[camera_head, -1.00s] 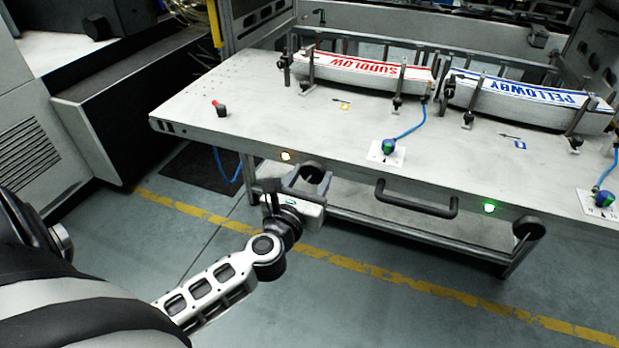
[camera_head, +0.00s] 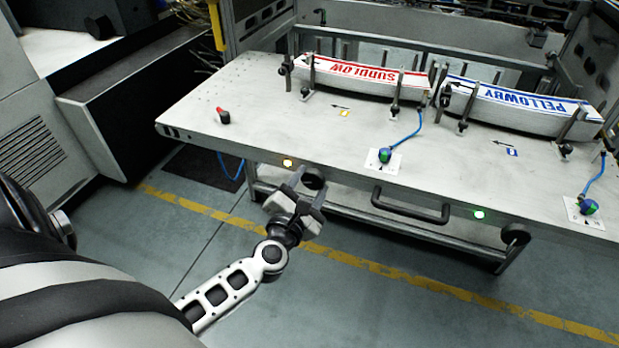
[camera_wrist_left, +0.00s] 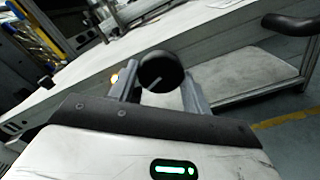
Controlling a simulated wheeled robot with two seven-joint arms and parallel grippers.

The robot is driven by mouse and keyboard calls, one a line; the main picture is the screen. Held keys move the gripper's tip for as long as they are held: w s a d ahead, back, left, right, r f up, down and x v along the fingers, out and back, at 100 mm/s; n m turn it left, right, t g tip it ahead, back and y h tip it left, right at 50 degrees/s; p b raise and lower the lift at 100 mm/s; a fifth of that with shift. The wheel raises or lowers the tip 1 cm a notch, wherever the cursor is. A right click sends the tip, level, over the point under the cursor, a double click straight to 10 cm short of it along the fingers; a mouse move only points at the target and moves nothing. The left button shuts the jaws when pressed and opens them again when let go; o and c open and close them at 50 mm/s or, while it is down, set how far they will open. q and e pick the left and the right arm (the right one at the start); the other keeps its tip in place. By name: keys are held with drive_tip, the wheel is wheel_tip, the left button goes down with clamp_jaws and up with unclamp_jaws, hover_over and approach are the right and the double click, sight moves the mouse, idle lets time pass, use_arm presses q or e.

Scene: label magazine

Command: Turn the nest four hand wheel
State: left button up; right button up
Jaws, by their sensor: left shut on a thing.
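A black round hand wheel (camera_head: 313,176) sits on the table's front edge, beside a lit amber lamp (camera_head: 287,163). My left gripper (camera_head: 307,183) is at this wheel, its fingers on either side of it. In the left wrist view the wheel (camera_wrist_left: 161,71) shows between the two fingers, with a short pale mark slanting on its face. The gripper is shut on it. A second black hand wheel (camera_head: 515,235) is farther right on the same edge, near a green lamp (camera_head: 479,214). My right gripper is out of view.
A black bar handle (camera_head: 411,206) juts from the front edge between the wheels. On the table (camera_head: 255,100) stand label stacks marked SUDLOW (camera_head: 362,74) and PELLOWBY (camera_head: 515,100), blue-green knobs (camera_head: 385,155) with blue hoses, and a red-topped button (camera_head: 223,116). The floor in front is clear.

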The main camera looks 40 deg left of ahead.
use_arm(q)
drive_tip(key=m+p, duration=0.1)
drive_tip(key=m, duration=0.1)
drive_tip(key=m+p, duration=0.2)
drive_tip(key=m, duration=0.1)
drive_tip(key=shift+r+m, duration=0.2)
drive_tip(key=shift+m, duration=0.1)
drive_tip(key=shift+f+m+p, duration=0.1)
drive_tip(key=shift+m+p, duration=0.9)
drive_tip(key=shift+m, duration=1.3)
drive_tip(key=o, duration=1)
drive_tip(key=shift+c, duration=0.2)
drive_tip(key=v, duration=1.6)
drive_tip(key=shift+b, duration=0.45)
drive_tip(key=shift+d, duration=0.1)
